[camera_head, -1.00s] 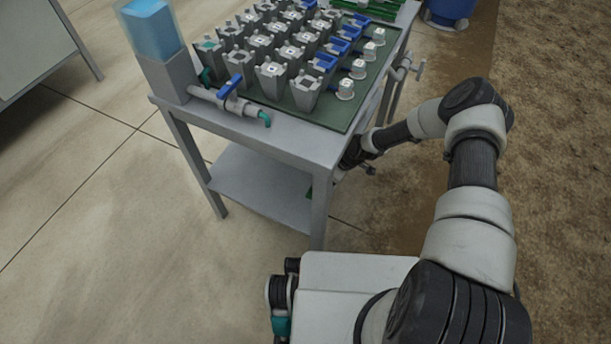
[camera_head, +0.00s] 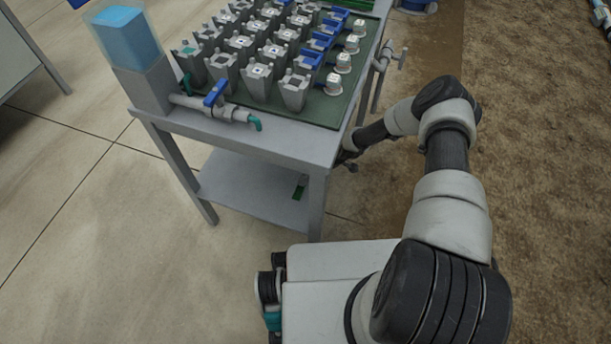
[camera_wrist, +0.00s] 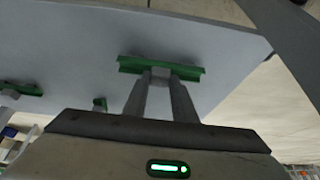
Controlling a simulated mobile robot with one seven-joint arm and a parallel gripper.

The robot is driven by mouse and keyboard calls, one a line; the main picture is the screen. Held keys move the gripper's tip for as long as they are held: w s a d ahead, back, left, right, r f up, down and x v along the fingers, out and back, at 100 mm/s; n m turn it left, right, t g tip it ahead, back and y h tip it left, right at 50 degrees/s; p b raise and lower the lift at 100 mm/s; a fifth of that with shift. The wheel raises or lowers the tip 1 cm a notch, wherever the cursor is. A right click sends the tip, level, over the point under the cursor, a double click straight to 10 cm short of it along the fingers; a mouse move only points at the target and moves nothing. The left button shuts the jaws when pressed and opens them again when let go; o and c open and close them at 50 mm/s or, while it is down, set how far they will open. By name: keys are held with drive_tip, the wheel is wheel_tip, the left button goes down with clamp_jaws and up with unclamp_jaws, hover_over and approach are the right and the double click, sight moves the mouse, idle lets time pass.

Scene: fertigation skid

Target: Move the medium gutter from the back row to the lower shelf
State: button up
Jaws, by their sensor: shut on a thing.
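A short green gutter (camera_wrist: 160,67) lies across the tips of my gripper (camera_wrist: 161,78) in the wrist view. The gripper is shut on its middle, and the gutter is over the grey lower shelf (camera_wrist: 215,45). Whether it touches the shelf is hard to tell. In the head view a green piece (camera_head: 300,187), seemingly this gutter, shows at the lower shelf (camera_head: 245,190) just left of the front right leg. My gripper is hidden there behind the table. In the wrist view two other green pieces (camera_wrist: 22,88) (camera_wrist: 100,103) show at the left.
The table top (camera_head: 300,145) holds rows of grey pots (camera_head: 258,78), a blue tank (camera_head: 125,38) and valved pipes. Table leg (camera_head: 317,205) stands close to my arm. A pipe with a tap (camera_head: 385,60) sticks out on the right. The visible lower shelf is mostly bare.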

drive_tip(key=o, duration=1.1)
drive_tip(key=p+v, duration=0.3)
drive_tip(key=v, duration=0.9)
drive_tip(key=shift+r, duration=0.1)
